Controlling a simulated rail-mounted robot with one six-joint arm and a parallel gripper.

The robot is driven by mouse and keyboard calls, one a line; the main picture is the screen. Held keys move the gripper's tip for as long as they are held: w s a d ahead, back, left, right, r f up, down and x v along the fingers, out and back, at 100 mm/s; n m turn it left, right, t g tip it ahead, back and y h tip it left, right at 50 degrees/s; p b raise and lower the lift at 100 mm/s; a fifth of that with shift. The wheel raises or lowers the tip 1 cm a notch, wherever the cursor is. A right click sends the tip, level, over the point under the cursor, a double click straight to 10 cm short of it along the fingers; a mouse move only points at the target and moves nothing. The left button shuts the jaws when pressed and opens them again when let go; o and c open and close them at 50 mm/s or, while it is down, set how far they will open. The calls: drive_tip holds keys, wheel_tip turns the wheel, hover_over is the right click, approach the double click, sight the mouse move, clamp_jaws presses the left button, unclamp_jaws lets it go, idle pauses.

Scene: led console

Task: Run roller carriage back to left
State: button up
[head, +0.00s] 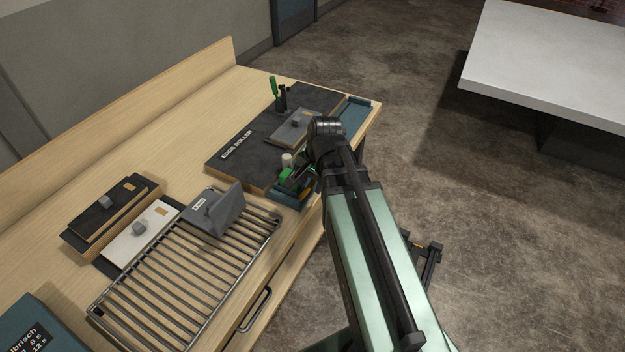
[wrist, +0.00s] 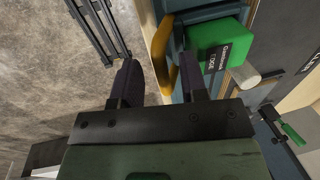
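The roller carriage is a green block (wrist: 218,42) with a dark label, a pale roller (wrist: 245,76) and an orange-yellow handle (wrist: 161,50). In the head view the green carriage (head: 287,179) sits at the lower-left end of the teal rail (head: 352,112), on the bench's front edge. My gripper (wrist: 160,78) is open in the wrist view, with one dark finger on each side of the handle and a gap visible at the left finger. I cannot tell whether the right finger touches the handle. In the head view my arm hides the middle of the rail and most of the gripper.
A grey panel (head: 292,131) with a knob lies on the black EDGE ROLLER mat (head: 232,160), near a green-handled clamp (head: 274,88). A wire rack (head: 180,275) holds a tilted grey piece (head: 215,209). A black panel (head: 105,212) and a white panel (head: 140,235) lie left.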

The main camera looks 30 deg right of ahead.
wheel_tip(320, 180, up, 11)
drive_tip(key=s+d+p, duration=0.1)
drive_tip(key=p, duration=0.9)
drive_tip(key=shift+s+d+f+p, duration=0.15)
drive_tip(key=shift+s+p, duration=0.15)
drive_tip(key=shift+p, duration=0.05)
